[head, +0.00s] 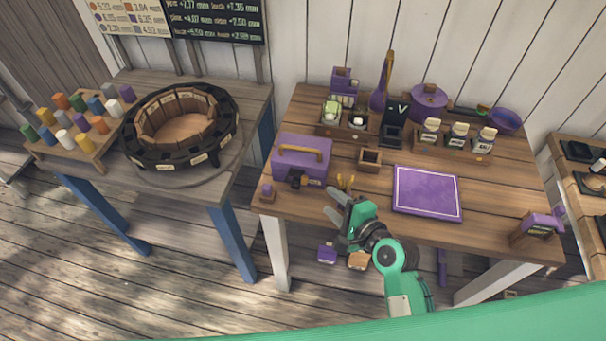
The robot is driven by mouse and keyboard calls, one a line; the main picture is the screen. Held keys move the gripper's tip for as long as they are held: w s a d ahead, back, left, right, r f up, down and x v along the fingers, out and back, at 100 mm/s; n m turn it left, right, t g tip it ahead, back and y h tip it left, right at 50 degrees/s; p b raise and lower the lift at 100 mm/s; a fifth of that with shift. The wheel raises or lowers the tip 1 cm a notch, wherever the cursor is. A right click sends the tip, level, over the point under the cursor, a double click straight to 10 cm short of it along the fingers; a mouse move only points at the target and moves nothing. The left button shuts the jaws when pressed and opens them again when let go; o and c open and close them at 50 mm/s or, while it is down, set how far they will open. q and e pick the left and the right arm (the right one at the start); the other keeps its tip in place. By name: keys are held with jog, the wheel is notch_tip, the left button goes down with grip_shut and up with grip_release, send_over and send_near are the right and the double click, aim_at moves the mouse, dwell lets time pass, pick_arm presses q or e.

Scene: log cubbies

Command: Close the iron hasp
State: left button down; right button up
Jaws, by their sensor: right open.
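A purple box (301,160) with a tan handle on its lid stands at the left front of the wooden table. A small dark fitting (299,181), probably the iron hasp, is on its front face. It is too small to tell how the hasp stands. My right gripper (331,202) is open at the table's front edge, to the right of and nearer than the box. It appears apart from the dark fitting, with nothing visible between its fingers. My left gripper is not in view.
A round dark rack (180,125) occupies the left table.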

aim_at(305, 180)
jog(key=p+x, duration=0.2)
jog(key=x, duration=0.9)
jog(key=shift+w+a+r+p, duration=0.1)
jog(key=shift+r+p, duration=0.05)
jog(key=shift+p, duration=0.25)
jog(key=shift+w+a+f, duration=0.2)
jog(key=shift+w, duration=0.2)
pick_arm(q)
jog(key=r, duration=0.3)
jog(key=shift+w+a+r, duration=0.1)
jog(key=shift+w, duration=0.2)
